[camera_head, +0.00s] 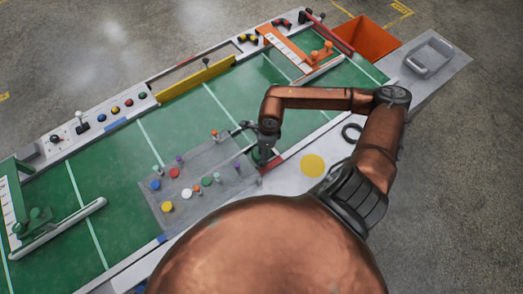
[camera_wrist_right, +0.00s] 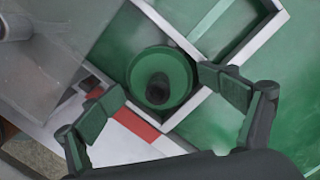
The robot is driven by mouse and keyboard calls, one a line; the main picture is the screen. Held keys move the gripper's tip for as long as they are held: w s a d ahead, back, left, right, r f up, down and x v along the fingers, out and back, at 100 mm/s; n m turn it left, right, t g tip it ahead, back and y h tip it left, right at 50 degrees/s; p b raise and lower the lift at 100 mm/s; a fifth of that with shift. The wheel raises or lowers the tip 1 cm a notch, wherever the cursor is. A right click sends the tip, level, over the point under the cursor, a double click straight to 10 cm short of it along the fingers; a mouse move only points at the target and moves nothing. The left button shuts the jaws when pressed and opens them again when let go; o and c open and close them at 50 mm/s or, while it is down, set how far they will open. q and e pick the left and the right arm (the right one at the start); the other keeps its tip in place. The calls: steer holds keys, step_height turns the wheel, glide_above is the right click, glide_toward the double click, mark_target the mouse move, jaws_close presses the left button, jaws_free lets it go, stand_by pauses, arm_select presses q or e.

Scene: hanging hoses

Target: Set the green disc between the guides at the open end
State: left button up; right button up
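The green disc (camera_wrist_right: 148,68) shows in the right wrist view as a round green piece with a dark knob in its middle. In the head view my right gripper (camera_head: 259,150) is at the right edge of the grey tray, low over the table, and largely hides the disc. I cannot make out which strips are the guides. My left gripper is not in view.
The grey tray (camera_head: 196,160) holds several small coloured discs and pegs. An orange bin (camera_head: 376,42) stands at the far end. The green table (camera_head: 110,160) is largely clear left of the tray.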

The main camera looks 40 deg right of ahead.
steer(key=shift+s+d+r, duration=0.1)
steer(key=shift+d+r, duration=0.05)
steer(key=shift+r, duration=1.15)
steer(key=shift+s+d+r, duration=0.1)
steer(key=shift+s+r, duration=0.05)
steer(key=shift+r, duration=1.2)
steer(key=shift+s+d+r, duration=0.1)
steer(key=shift+d+r, duration=0.05)
steer(key=shift+r, duration=1.15)
